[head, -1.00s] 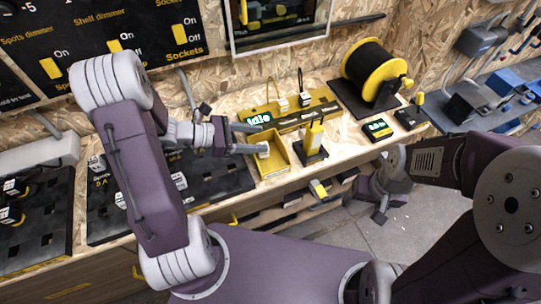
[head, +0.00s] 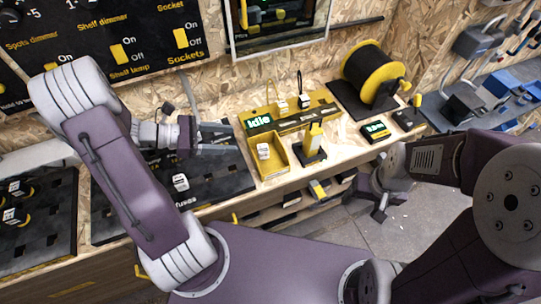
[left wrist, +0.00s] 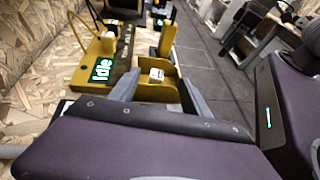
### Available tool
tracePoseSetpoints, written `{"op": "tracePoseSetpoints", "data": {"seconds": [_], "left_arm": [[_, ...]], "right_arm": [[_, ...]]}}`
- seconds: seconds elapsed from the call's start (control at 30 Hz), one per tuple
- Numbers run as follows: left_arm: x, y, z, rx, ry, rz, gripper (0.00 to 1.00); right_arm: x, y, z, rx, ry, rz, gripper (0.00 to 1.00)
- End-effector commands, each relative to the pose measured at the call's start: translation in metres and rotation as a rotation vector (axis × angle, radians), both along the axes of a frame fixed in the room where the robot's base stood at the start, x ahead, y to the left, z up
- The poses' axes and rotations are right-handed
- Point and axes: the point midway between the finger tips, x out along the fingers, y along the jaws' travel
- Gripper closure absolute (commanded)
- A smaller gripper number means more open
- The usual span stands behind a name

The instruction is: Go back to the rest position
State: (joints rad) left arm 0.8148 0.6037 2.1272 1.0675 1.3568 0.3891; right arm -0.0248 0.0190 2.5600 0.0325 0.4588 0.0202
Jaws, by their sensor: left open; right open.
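My left gripper (head: 222,138) is open and empty above the bench, left of the yellow bin (head: 276,164). A small white block (head: 263,151) sits in that bin, apart from the fingers. In the left wrist view the bin (left wrist: 160,92) and the white block (left wrist: 156,75) show beyond the open fingers. My right gripper (head: 378,203) is open and low at the right, beyond the bench's front edge, above the grey floor.
A yellow-black spool (head: 372,72) stands at the back right of the bench. A yellow fixture with an Idle display (head: 258,122) is behind the bin. A black slotted board (head: 215,182) lies below my left arm. A wooden wall closes the back.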

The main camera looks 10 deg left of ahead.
Motion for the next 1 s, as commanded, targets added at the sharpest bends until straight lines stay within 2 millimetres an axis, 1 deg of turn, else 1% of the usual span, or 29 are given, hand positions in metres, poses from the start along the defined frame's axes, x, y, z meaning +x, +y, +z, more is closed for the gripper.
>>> {"op": "tracePoseSetpoints", "data": {"seconds": [0.27,0.33,0.37,0.43,0.47,0.5,0.53,0.57,0.6,0.63,0.67,0.7,0.77,0.8,0.87,0.9,1.0], "left_arm": [[0.000,-0.002,0.001,0.000,0.000,-0.004,0.44],[0.002,-0.014,0.014,0.006,-0.006,-0.047,0.44],[0.003,-0.024,0.025,0.017,-0.018,-0.081,0.44],[0.003,-0.059,0.061,0.050,-0.057,-0.195,0.44],[-0.004,-0.078,0.076,0.066,-0.071,-0.263,0.44],[-0.021,-0.103,0.092,0.108,-0.081,-0.379,0.44],[-0.038,-0.119,0.102,0.159,-0.091,-0.476,0.44],[-0.058,-0.131,0.106,0.227,-0.107,-0.583,0.44],[-0.082,-0.139,0.107,0.331,-0.138,-0.724,0.44],[-0.099,-0.139,0.106,0.417,-0.173,-0.830,0.44],[-0.114,-0.136,0.104,0.509,-0.216,-0.939,0.44],[-0.128,-0.125,0.099,0.636,-0.289,-1.082,0.44],[-0.135,-0.105,0.090,0.801,-0.402,-1.256,0.44],[-0.134,-0.091,0.084,0.897,-0.475,-1.352,0.44],[-0.126,-0.070,0.073,1.019,-0.571,-1.464,0.44],[-0.120,-0.058,0.067,1.087,-0.625,-1.521,0.44],[-0.102,-0.041,0.060,1.195,-0.736,-1.626,0.44]], "right_arm": [[0.000,0.000,0.001,0.000,0.000,0.000,0.29],[0.000,0.000,0.012,0.000,0.000,0.000,0.29],[0.000,0.000,0.019,0.000,0.000,0.000,0.29],[0.000,0.000,0.040,0.000,0.000,0.000,0.29],[0.000,0.000,0.050,0.000,0.000,0.000,0.29],[0.000,0.000,0.063,0.000,0.000,0.000,0.29],[0.000,0.000,0.074,0.000,0.000,0.000,0.29],[0.000,0.000,0.084,0.000,0.000,0.000,0.29],[0.000,0.000,0.095,0.000,-0.001,0.000,0.29],[0.000,0.000,0.103,0.000,-0.001,0.000,0.29],[0.000,0.000,0.111,0.000,-0.001,0.000,0.29],[0.000,0.000,0.118,0.000,0.000,0.000,0.29],[0.000,0.000,0.124,0.000,-0.001,0.000,0.29],[0.000,0.000,0.124,0.000,0.000,0.000,0.29],[0.000,0.000,0.122,0.000,0.000,0.000,0.29],[0.000,0.000,0.120,0.000,0.000,0.000,0.29],[0.000,0.000,0.119,0.000,0.000,0.000,0.29]]}}
